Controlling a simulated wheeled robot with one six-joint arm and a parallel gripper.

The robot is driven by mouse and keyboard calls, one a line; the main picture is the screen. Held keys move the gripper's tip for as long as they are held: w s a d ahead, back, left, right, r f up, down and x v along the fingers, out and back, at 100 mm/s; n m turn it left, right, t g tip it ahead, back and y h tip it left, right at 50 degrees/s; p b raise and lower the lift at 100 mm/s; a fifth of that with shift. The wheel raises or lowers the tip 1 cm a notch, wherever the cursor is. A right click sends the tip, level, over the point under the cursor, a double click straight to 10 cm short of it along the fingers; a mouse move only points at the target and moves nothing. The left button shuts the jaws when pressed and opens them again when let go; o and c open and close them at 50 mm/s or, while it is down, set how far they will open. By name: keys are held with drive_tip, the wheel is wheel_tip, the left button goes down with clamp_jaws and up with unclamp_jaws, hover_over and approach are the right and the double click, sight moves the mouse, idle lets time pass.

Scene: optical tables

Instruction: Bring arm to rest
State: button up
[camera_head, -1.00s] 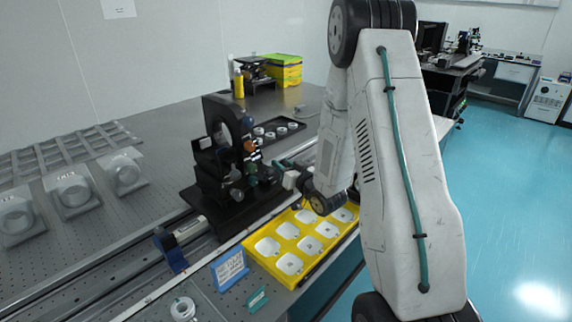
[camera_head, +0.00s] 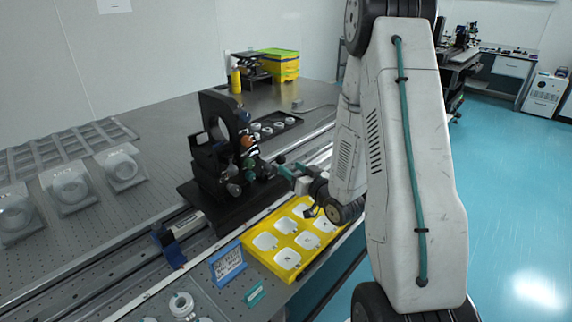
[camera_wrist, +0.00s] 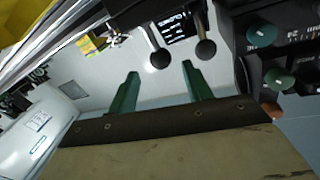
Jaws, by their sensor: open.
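My arm (camera_head: 415,160) stands at the right of the head view, bent, with its wrist over the far end of the yellow tray. My gripper (camera_head: 280,165) points left toward the black optical mount (camera_head: 217,168), close to its knobs; whether it touches cannot be told. In the wrist view the two green fingers of my gripper (camera_wrist: 160,70) are spread apart with nothing between them. Two dark ball-ended levers (camera_wrist: 160,58) appear just beyond the fingertips.
The yellow tray (camera_head: 249,244) with white-lined pockets lies at the table's front edge below my wrist. A blue sign (camera_head: 228,263) stands beside it. Grey ring holders (camera_head: 70,187) stand at left on the perforated table. Open blue floor (camera_head: 510,210) lies to the right.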

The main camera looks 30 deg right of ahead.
drive_tip(key=shift+s, duration=0.55)
drive_tip(key=shift+w+a+r+g, duration=0.1)
drive_tip(key=shift+w+r+g, duration=0.2)
drive_tip(key=shift+w+r, duration=0.1)
drive_tip(key=s+a+r+n+g+h, duration=0.1)
drive_tip(key=s+a+r+g+h, duration=0.25)
drive_tip(key=r+g, duration=0.4)
drive_tip(key=s+a+r+g+y, duration=0.1)
drive_tip(key=s+a+r+g, duration=0.2)
drive_tip(key=s, duration=0.6)
drive_tip(key=s+a+r+g+y, duration=0.1)
drive_tip(key=s+a+r+g, duration=0.1)
drive_tip(key=s+a, duration=0.4)
drive_tip(key=s+a+r+g+y, duration=0.1)
drive_tip(key=s+a+r+g, duration=0.2)
drive_tip(key=s, duration=0.9)
drive_tip(key=shift+s+a+r+n+g, duration=0.2)
drive_tip(key=shift+a+r+n+g, duration=0.2)
drive_tip(key=shift+a+r, duration=0.35)
